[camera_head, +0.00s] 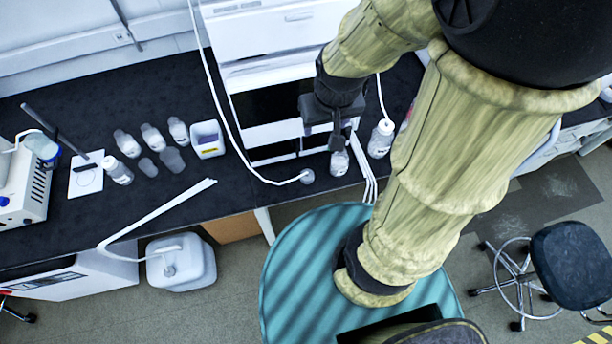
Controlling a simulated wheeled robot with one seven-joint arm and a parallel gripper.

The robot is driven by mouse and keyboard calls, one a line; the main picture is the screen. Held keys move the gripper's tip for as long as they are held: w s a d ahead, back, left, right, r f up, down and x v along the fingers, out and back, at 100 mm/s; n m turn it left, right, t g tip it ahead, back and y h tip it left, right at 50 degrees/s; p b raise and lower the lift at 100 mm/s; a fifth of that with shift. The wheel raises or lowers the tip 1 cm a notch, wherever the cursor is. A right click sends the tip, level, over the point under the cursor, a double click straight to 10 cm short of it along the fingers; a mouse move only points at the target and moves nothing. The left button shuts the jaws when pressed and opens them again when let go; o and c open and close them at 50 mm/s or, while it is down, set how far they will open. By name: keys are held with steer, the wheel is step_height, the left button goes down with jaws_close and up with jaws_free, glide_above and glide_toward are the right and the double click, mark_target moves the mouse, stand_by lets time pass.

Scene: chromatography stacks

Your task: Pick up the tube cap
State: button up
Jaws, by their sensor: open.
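A small grey round cap (307,176) lies near the front edge of the black bench, at the end of a thin white tube; it looks like the tube cap. My gripper (337,143) is open, pointing down, in front of the white instrument stack. It is to the upper right of the cap in the picture and apart from it. A small white-labelled bottle (340,163) stands just below the fingers. I cannot tell whether the fingers touch it. My arm hides part of the bench to the right.
The white instrument stack (270,75) stands behind my gripper. Another bottle (381,138) and several thin white tubes are close on the right. A small white bin (207,139) and several bottles stand to the left. A white jug (180,262) sits on the floor.

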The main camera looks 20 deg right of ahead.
steer(key=s+b+x, duration=0.3)
steer(key=b+x, duration=1)
steer(key=shift+f, duration=0.35)
